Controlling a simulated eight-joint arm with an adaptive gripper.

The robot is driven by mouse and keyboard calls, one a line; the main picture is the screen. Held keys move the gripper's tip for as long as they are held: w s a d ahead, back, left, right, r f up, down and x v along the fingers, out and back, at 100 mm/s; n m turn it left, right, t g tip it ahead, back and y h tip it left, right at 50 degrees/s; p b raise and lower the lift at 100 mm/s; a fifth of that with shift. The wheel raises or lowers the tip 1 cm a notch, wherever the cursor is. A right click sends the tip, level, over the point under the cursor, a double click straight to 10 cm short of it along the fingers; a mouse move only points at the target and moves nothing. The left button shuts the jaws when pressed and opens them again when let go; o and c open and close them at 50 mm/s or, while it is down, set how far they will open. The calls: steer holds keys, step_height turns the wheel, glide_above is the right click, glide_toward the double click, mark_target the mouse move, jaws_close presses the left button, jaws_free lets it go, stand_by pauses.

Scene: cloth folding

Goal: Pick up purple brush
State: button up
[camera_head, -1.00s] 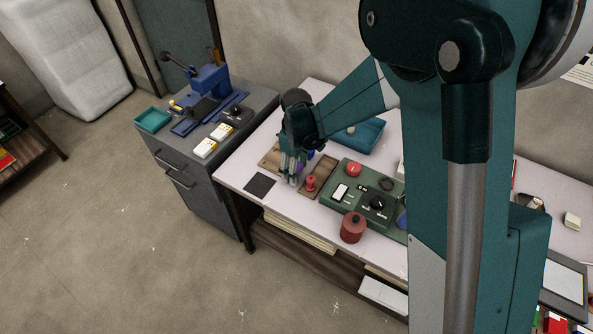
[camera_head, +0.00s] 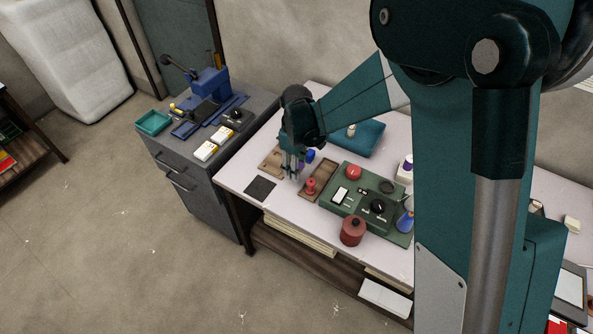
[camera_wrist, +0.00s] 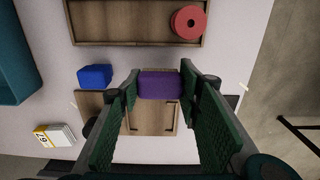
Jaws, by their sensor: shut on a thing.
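The purple brush (camera_wrist: 161,85) shows in the wrist view as a purple block between the fingertips of my gripper (camera_wrist: 158,84). The green ribbed fingers flank it on both sides and are shut on it. A small wooden board (camera_wrist: 150,118) lies beyond it on the table. In the head view my gripper (camera_head: 291,172) points down over the left part of the white table, near the small wooden board (camera_head: 268,163). The brush cannot be made out in the head view.
A blue block (camera_wrist: 95,77) lies beside the small board. A wooden tray (camera_wrist: 130,28) holds a red round piece (camera_wrist: 187,22). A teal tray (camera_head: 361,140), a green control panel (camera_head: 336,201), a red pot (camera_head: 353,230) and a black mat (camera_head: 260,189) are also on the table.

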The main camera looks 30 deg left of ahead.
step_height(320, 180, up, 8)
steer(key=shift+f+p, duration=0.25)
steer(key=shift+p, duration=0.4)
